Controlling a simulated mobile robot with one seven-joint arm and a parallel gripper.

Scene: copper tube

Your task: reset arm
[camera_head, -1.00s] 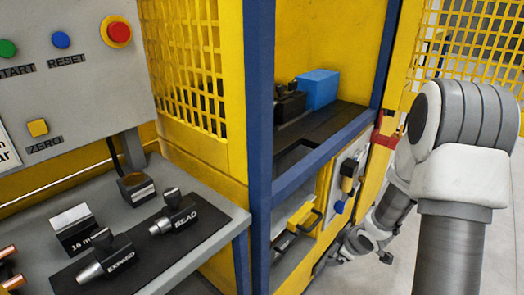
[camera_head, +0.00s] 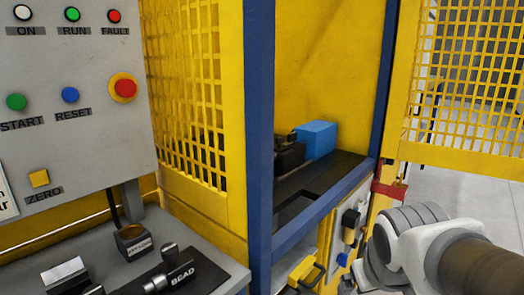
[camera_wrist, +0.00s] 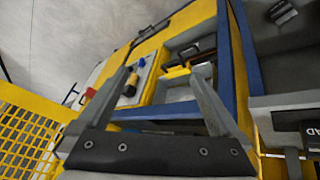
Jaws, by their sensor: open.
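My gripper (camera_wrist: 160,76) shows in the wrist view with its two grey fingers spread wide apart and nothing held between them. Beyond the fingers is the lower front of the yellow and blue machine, with a small panel (camera_wrist: 139,76) bearing a yellow-and-black switch. In the head view only links of my arm show at the lower right, beside the machine's opening; the gripper itself is outside that view.
The blue frame post (camera_head: 259,140) and open yellow mesh door (camera_head: 460,85) flank the opening. Inside, a blue block (camera_head: 317,140) stands on a dark shelf. A grey control panel (camera_head: 75,130) and a tool table (camera_head: 205,255) are at left. Floor is clear at right.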

